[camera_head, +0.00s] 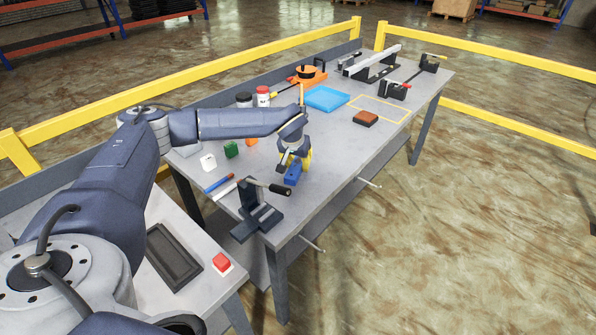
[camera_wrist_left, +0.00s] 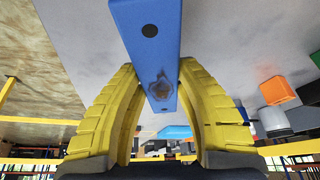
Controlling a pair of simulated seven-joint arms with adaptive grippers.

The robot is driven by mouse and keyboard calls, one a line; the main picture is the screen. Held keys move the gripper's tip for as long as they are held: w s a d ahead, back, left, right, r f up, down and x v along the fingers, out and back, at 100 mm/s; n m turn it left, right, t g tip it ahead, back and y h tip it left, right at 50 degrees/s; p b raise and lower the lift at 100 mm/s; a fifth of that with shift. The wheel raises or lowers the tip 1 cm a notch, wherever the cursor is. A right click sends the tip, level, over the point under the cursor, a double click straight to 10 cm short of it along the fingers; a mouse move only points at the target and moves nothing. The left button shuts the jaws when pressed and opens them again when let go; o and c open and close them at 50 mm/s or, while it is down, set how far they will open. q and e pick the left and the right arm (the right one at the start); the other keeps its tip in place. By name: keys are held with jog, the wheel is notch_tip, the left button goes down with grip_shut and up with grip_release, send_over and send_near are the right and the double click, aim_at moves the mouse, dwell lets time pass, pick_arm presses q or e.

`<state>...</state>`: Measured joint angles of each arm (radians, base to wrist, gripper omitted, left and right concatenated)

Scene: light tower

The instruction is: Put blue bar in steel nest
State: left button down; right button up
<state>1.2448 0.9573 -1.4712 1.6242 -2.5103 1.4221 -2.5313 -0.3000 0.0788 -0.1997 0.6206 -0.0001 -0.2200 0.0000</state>
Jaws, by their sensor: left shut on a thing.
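The blue bar (camera_head: 292,176) is between the yellow fingers of my left gripper (camera_head: 296,160), low over the near part of the long table. In the left wrist view the blue bar (camera_wrist_left: 146,38) runs up from between both fingers, with a dark hole and a worn patch on its face. I cannot tell whether it touches the tabletop. A dark metal fixture (camera_head: 258,212) with a lever handle stands at the table's near corner, just left of the bar; I cannot tell whether it is the steel nest. My right gripper is not in view.
A white block (camera_head: 208,162), green cube (camera_head: 231,149) and blue-and-red marker (camera_head: 218,184) lie left of the bar. A blue tray (camera_head: 326,98), brown block (camera_head: 365,118) and long metal fixture (camera_head: 372,66) are farther back. The table's right edge is close to the bar.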

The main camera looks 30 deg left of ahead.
pick_arm(q)
jog(key=shift+f, duration=1.75)
jog(key=shift+f, duration=0.1)
jog(key=c, duration=1.1)
grip_release()
jog(key=shift+o, duration=0.2)
jog(key=v, duration=1.1)
jog(key=shift+o, duration=1)
jog(key=shift+s+r, duration=0.1)
jog(key=shift+r, duration=0.25)
jog(key=shift+s+r, duration=0.15)
jog(key=shift+r, duration=0.05)
